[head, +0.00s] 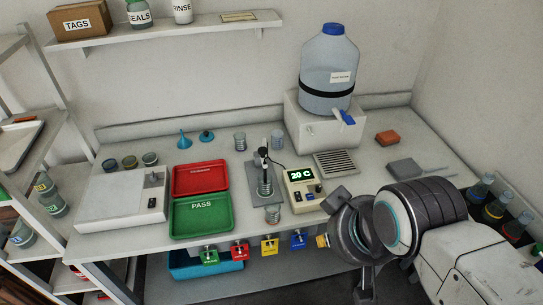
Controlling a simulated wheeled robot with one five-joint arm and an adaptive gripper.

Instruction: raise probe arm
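The probe arm (263,154) is a small dark arm on a thin upright stand with a grey base plate (256,198), in the middle of the bench. It hangs over a clear beaker (265,187) on the plate; its tip seems to reach down into the beaker, but this is too small to be sure. A cream meter (303,188) reading 20 C stands just right of the stand. My gripper (346,246) is at the lower right, in front of the bench edge, right of and well apart from the probe arm. Its fingers look spread and empty.
A red tray (201,179) and green PASS tray (202,215) lie left of the stand. A small beaker (273,214) stands in front of it. Two beakers (240,142) and a large water jug (329,70) stand behind. Coloured tags (240,249) hang along the front edge.

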